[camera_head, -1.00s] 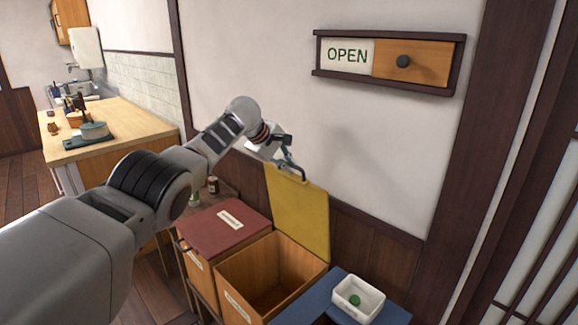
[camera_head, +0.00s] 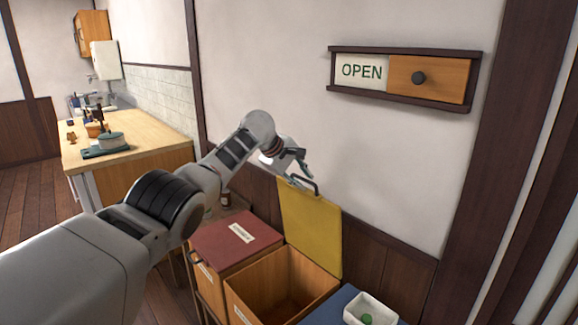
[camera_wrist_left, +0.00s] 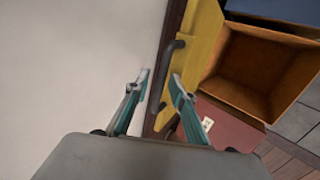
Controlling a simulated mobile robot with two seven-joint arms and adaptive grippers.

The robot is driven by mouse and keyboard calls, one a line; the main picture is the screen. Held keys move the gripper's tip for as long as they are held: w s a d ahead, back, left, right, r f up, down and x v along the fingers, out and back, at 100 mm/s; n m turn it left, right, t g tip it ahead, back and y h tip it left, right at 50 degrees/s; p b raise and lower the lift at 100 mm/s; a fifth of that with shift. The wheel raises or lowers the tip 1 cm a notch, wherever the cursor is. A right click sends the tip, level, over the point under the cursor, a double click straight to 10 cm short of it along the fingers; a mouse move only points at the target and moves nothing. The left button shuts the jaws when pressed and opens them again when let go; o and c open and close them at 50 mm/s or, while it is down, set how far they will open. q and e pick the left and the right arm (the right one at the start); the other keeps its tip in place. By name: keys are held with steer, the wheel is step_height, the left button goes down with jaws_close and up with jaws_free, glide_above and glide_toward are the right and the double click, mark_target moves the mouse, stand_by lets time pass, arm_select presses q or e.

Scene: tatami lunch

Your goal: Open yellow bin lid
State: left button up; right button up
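The yellow lid (camera_head: 312,232) stands upright against the wall at the back of the open wooden bin (camera_head: 262,293), whose inside looks empty. A dark handle (camera_head: 303,184) sits on the lid's upper edge; it also shows in the wrist view (camera_wrist_left: 169,66). My left gripper (camera_head: 306,167) is just above the handle in the head view, and looks apart from it. In the wrist view the left gripper's (camera_wrist_left: 160,74) two teal fingers are spread, with nothing held between them. My right gripper is not in view.
A closed bin with a red lid (camera_head: 222,245) stands left of the open one. A blue lid (camera_head: 325,303) with a white dish (camera_head: 370,309) on it is at the right. The wall with the OPEN sign (camera_head: 362,71) is close behind. A wooden counter (camera_head: 150,140) stands further left.

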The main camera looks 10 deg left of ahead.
arm_select(q)
steer(key=shift+v, duration=1.35)
steer(key=v, duration=0.9)
